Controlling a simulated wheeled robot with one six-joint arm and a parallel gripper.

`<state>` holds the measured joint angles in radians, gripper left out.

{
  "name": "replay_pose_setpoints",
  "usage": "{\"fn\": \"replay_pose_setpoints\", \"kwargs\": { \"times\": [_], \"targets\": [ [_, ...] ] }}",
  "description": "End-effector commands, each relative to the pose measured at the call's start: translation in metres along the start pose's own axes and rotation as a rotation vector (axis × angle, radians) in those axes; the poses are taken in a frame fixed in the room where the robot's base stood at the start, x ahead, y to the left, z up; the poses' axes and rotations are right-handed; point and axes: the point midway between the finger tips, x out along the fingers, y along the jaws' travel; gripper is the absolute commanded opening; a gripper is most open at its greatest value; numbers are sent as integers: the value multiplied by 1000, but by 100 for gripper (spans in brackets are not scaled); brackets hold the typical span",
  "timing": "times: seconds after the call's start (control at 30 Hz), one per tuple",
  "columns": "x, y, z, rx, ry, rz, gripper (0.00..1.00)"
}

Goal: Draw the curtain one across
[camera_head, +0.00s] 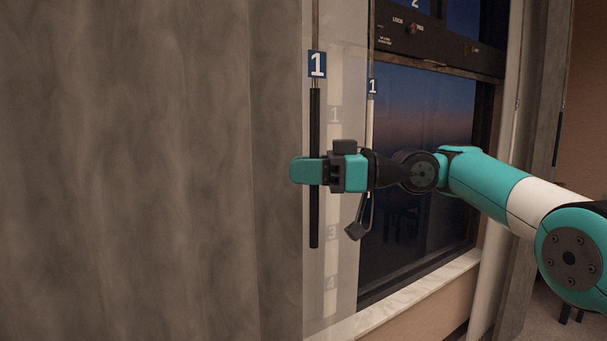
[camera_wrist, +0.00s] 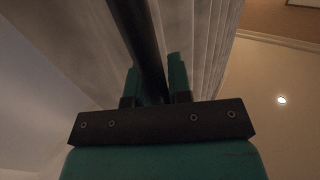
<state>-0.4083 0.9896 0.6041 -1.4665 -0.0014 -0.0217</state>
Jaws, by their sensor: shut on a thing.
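The grey-brown curtain (camera_head: 140,170) fills the left part of the head view. A black wand (camera_head: 315,120) with a blue tag "1" (camera_head: 317,65) hangs upright at the curtain's right edge. My gripper (camera_head: 308,171) comes in from the right and is shut on the wand, a little below its middle. In the wrist view the black wand (camera_wrist: 138,40) runs between the two teal fingers (camera_wrist: 154,85), with curtain folds (camera_wrist: 205,45) behind it.
A sheer panel (camera_head: 338,240) hangs right of the wand, with a thinner white wand (camera_head: 370,120) tagged "1". A dark window (camera_head: 420,110) with a marble sill (camera_head: 420,285) lies behind my arm. Another curtain (camera_head: 545,130) hangs at the right.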

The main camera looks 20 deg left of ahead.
Motion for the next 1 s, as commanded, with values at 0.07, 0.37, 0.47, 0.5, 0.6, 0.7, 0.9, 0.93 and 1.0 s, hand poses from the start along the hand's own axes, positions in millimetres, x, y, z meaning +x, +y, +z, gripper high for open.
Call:
{"fn": "replay_pose_setpoints", "kwargs": {
  "times": [0.07, 0.37, 0.47, 0.5, 0.6, 0.7, 0.9, 0.93, 1.0],
  "targets": [
    [-2, 3, -4, -3, 3, 15, 0],
    [-3, 3, -3, -2, 2, 15, 44],
    [-3, 3, -2, -2, 2, 15, 44],
    [-3, 3, -2, -2, 2, 14, 44],
    [-3, 3, -7, -3, 2, 13, 44],
    [-3, 3, -21, -6, 2, 13, 44],
    [-3, 3, -69, -6, 1, 13, 44],
    [-3, 3, -75, -4, 1, 13, 44],
    [-3, 3, -89, -3, 1, 13, 44]
  ]
}}
